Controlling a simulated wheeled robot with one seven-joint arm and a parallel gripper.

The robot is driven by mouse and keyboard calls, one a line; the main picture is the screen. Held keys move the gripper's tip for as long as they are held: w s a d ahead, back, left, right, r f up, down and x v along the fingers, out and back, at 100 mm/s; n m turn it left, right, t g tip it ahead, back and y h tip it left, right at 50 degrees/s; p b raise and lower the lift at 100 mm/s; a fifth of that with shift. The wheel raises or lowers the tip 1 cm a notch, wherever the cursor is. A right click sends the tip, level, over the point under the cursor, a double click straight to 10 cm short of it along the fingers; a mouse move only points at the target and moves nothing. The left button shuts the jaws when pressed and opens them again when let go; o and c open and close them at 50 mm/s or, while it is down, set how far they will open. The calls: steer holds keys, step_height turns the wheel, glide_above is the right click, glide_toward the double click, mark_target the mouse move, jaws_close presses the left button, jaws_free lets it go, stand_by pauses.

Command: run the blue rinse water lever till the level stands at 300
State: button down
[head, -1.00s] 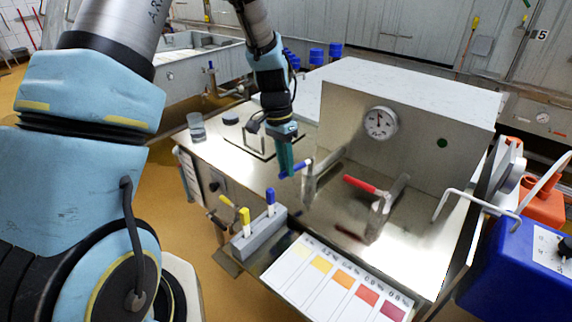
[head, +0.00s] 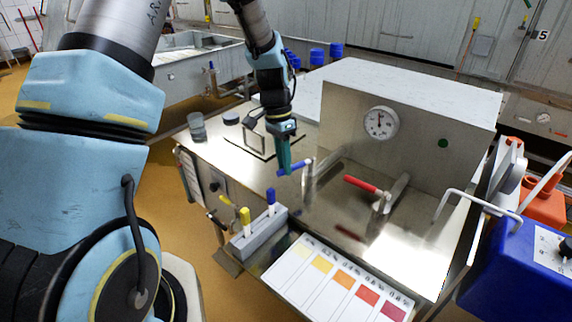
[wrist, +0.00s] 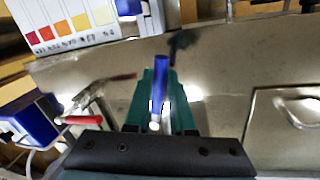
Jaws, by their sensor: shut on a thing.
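The blue rinse water lever (head: 294,167) sits on a metal tap post at the middle of the steel counter. My gripper (head: 284,168) is shut on the lever's blue handle, its fingers pointing down. In the wrist view the blue lever (wrist: 161,80) lies between the two green fingers of my gripper (wrist: 161,90). A red lever (head: 362,184) on a second tap stands to the right. No level reading that I can make out shows in either view; a vessel below the tap is not visible.
A round dial gauge (head: 380,122) is on the steel box behind the levers. A colour chart (head: 318,285) and a grey block (head: 258,232) with yellow and blue pegs are at the front edge. A blue container (head: 510,258) is at right.

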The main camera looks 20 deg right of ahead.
steer(key=w+d+m+t+y+p, duration=0.1)
steer(key=w+d+m+y, duration=0.1)
steer(key=w+d+m, duration=0.3)
steer(key=shift+w+m+p, duration=0.4)
steer(key=shift+w+m, duration=1.75)
steer(key=shift+m, duration=2.85)
steer(key=c, duration=0.8)
jaws_free()
steer(key=shift+o, duration=0.2)
steer(key=shift+r, duration=0.1)
step_height(320, 180, up, 10)
steer(key=w+d+b, duration=0.1)
steer(key=b, duration=0.2)
steer(key=shift+d+r, duration=0.25)
steer(key=shift+d, duration=0.15)
